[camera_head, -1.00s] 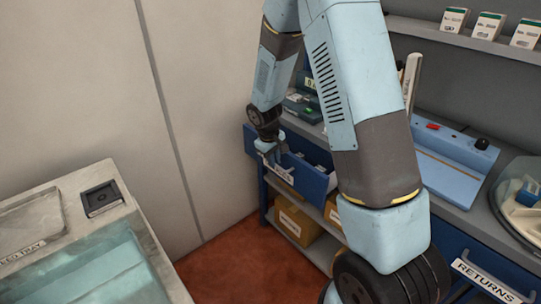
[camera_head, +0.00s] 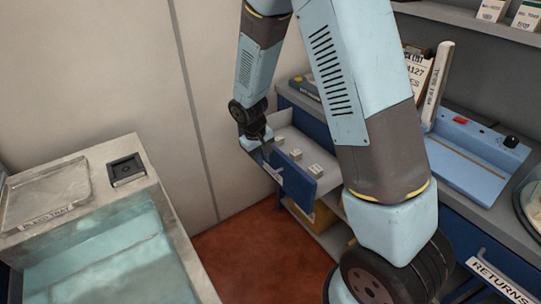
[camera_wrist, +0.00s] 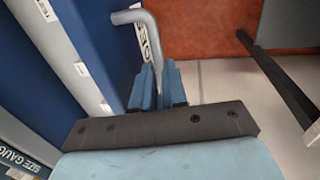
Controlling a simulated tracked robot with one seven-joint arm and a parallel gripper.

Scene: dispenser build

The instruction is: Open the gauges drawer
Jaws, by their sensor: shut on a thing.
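The gauges drawer (camera_head: 298,184) has a blue front and stands pulled out from the counter, its pale inside and several small labelled blocks (camera_head: 295,154) showing. My gripper (camera_head: 266,158) is at the left part of the drawer front in the head view. In the wrist view my gripper (camera_wrist: 157,86) is shut on the grey bar handle (camera_wrist: 137,17), whose bent end sticks out beyond the fingers. Part of a label ending in "GES" (camera_wrist: 143,42) shows beside the handle on the blue front (camera_wrist: 98,30). My arm covers part of the counter in the head view.
A shelf with boxes lies under the drawer. The returns drawer (camera_head: 490,275) is at lower right.

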